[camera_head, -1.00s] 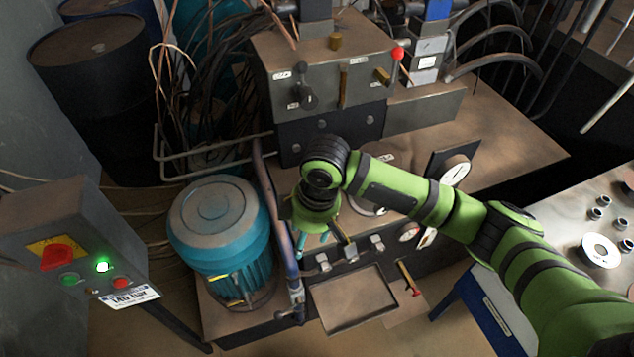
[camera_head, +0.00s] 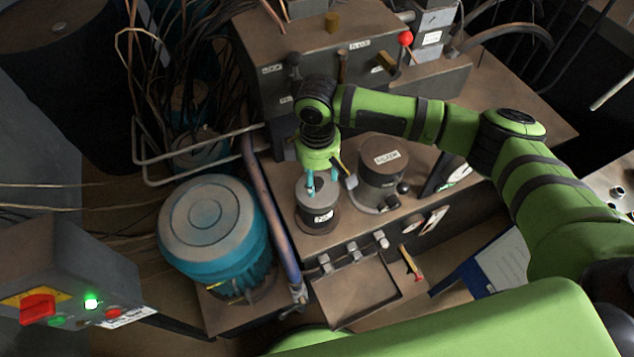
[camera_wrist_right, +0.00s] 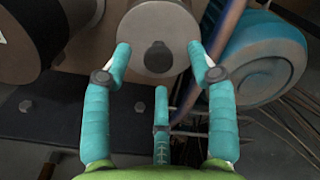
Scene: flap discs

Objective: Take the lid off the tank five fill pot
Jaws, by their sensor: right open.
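A short grey cylindrical pot (camera_head: 318,218) with a white label stands on the bench top; I cannot read the label. Its round lid (camera_wrist_right: 150,25) with a dark central knob (camera_wrist_right: 158,57) shows in the right wrist view. My right gripper (camera_head: 322,182) points down over this pot, its teal fingers open. In the right wrist view the fingers (camera_wrist_right: 158,52) are spread either side of the knob and look clear of it. A larger grey pot (camera_head: 381,180) with a labelled lid stands to the right. My left gripper is out of view.
A teal motor (camera_head: 213,225) stands left of the pot, with a pipe (camera_head: 268,205) between them. A grey valve block (camera_head: 325,60) rises behind. A shallow tray (camera_head: 355,292) lies in front. A control box (camera_head: 70,275) is at far left.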

